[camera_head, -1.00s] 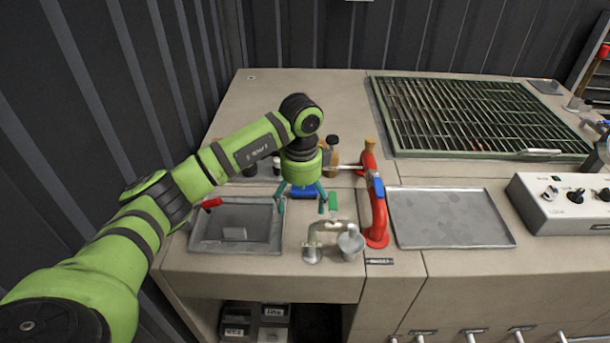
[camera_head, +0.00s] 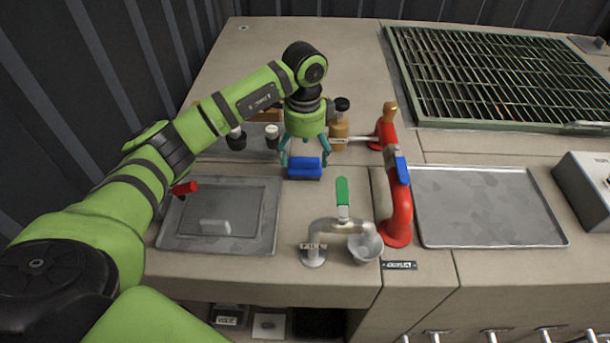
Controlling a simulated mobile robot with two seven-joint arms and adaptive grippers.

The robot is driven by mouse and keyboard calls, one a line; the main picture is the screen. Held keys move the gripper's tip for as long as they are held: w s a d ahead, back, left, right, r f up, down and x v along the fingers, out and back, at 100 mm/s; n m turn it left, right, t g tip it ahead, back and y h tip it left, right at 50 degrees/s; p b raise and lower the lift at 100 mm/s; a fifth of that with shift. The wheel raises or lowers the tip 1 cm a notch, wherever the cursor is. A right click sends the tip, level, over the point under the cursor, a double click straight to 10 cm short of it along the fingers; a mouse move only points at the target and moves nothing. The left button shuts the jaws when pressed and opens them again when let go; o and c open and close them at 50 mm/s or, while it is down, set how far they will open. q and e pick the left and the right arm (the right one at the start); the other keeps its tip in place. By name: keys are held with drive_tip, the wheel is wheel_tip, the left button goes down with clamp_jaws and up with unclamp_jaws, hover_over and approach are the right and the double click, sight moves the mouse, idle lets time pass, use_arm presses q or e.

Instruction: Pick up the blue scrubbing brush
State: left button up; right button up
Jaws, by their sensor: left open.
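The blue scrubbing brush (camera_head: 305,171) lies on the counter behind the small tap, right of the sink's back corner. My left gripper (camera_head: 305,161) points down over it, with its teal fingers apart on either side of the brush's upper part. I cannot tell whether the fingers touch the brush. My right gripper is not in view.
Bottles (camera_head: 339,125) stand close behind. A metal tray (camera_head: 490,205) lies further right.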

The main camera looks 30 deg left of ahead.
sight(305, 169)
use_arm(q)
drive_tip(key=shift+w+f+p, duration=0.15)
drive_tip(key=shift+f+p, duration=0.2)
drive_tip(key=shift+f, duration=0.55)
drive_tip(key=f, duration=0.1)
drive_tip(key=f+p, duration=0.1)
drive_tip(key=f, duration=0.2)
drive_tip(key=shift+w+a+f, duration=0.15)
drive_tip(key=shift+w+f, duration=0.2)
drive_tip(key=shift+f, duration=0.5)
drive_tip(key=c, duration=1.3)
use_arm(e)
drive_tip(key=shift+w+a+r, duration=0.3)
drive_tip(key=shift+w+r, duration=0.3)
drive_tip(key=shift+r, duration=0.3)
